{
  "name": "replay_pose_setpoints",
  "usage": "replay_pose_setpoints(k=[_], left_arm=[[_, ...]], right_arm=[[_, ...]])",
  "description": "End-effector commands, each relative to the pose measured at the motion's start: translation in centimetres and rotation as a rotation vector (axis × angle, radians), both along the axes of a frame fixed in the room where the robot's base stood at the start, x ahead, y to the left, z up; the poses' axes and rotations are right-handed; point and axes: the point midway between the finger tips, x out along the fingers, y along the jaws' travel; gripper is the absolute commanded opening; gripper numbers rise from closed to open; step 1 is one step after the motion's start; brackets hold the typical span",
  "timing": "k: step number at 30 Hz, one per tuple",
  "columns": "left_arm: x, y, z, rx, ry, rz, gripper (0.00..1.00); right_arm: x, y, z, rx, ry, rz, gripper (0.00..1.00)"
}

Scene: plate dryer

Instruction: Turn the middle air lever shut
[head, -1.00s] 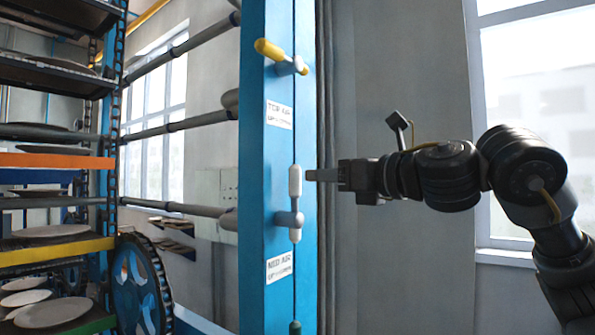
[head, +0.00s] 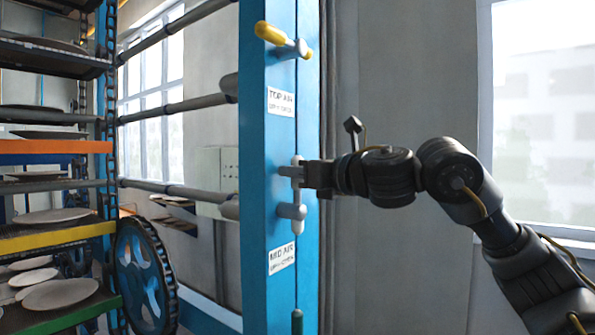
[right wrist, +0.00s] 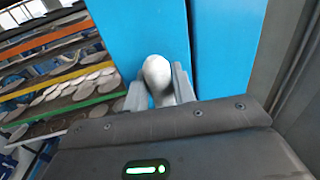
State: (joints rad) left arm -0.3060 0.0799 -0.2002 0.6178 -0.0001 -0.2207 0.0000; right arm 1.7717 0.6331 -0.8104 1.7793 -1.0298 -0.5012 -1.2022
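The middle air lever (head: 298,219) is a pale grey handle on the blue post, above the "MID AIR" label (head: 282,258). It stands upright, roughly along the post. My right gripper (head: 291,171) reaches in from the right, with its fingers at the upper part of the handle. In the right wrist view the rounded handle end (right wrist: 157,73) sits between the two fingers (right wrist: 160,90). Whether they are clamped on it or just beside it I cannot tell. My left gripper is not in view.
A top lever with a yellow handle (head: 270,33) sits higher on the blue post (head: 263,140). A green handle end (head: 297,321) shows below. A plate rack (head: 55,147) and a blue wheel (head: 142,275) stand at the left.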

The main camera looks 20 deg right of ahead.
Motion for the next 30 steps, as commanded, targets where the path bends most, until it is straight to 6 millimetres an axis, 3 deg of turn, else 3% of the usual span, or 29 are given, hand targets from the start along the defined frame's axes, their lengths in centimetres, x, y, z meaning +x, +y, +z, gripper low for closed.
replay_pose_setpoints(k=[1,6,17,30], left_arm=[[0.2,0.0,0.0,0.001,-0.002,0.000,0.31],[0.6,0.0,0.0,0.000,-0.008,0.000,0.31],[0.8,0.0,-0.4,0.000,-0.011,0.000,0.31],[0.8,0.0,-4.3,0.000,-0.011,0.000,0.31]], right_arm=[[0.0,0.0,0.0,0.000,0.000,0.000,0.19],[0.0,0.0,0.0,0.000,0.000,0.000,0.00],[-0.2,0.2,-0.1,-0.018,-0.017,0.000,0.00],[-1.7,2.1,-0.9,-0.246,-0.208,0.001,0.00]])
